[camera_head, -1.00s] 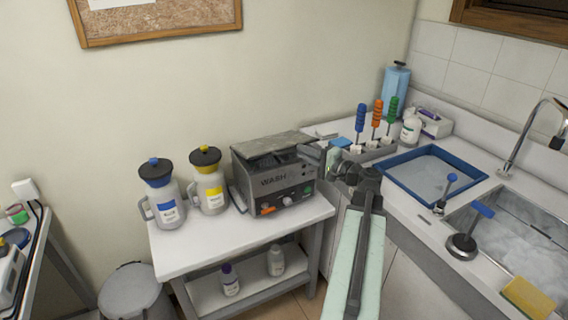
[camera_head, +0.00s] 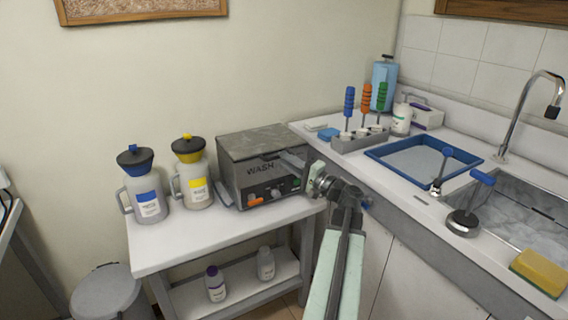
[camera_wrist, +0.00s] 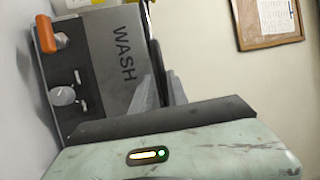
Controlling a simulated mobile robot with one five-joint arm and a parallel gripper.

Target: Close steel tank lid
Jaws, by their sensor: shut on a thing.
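The grey steel tank (camera_head: 234,187), marked WASH, stands on the white side table. Its grey lid (camera_head: 262,139) lies across the top and looks flat, with no clear gap showing. My gripper (camera_head: 288,158) reaches in from the right to the lid's front edge. It is shut on the lid there, but the exact grip spot is small and partly hidden by the fingers. In the wrist view the tank's front panel (camera_wrist: 97,65) appears turned on its side, and my gripper's fingers (camera_wrist: 160,82) are at its upper edge.
A blue-labelled jug (camera_head: 148,204) and a yellow-labelled jug (camera_head: 196,187) stand left of the tank. The white table (camera_head: 200,242) has bare room in front. To the right are a tool rack (camera_head: 352,145), a blue tray (camera_head: 385,168) and a sink (camera_head: 520,215).

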